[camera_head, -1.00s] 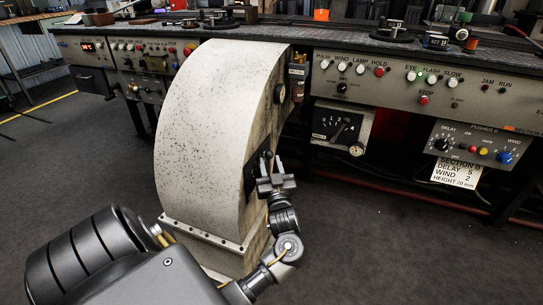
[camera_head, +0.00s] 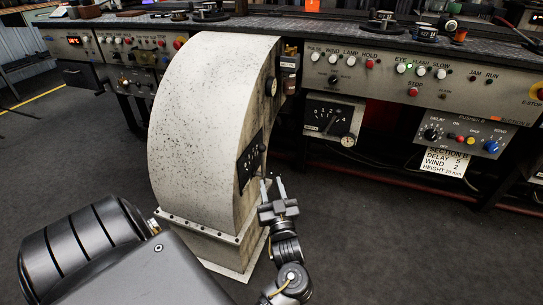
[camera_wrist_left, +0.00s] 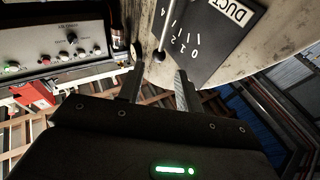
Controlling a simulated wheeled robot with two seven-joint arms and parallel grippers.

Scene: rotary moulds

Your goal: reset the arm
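My left gripper (camera_head: 272,187) is in front of the right face of a large speckled white curved duct housing (camera_head: 208,125). Its two fingers stand apart with nothing between them in the head view. A dark dial plate (camera_head: 249,165) is on that face, just up and left of the fingertips. In the left wrist view the open fingers (camera_wrist_left: 158,78) point at a plate (camera_wrist_left: 213,35) marked DUCT with a number scale. A thin lever with a dark round knob (camera_wrist_left: 159,57) shows beyond the fingertips and looks apart from them. My right gripper is not in view.
A long control bench (camera_head: 420,75) with switches runs along the back. A selector box (camera_head: 333,117), a blue-knobbed panel (camera_head: 465,137) and a paper note (camera_head: 444,162) hang below it. Dark floor (camera_head: 380,250) is clear at right front.

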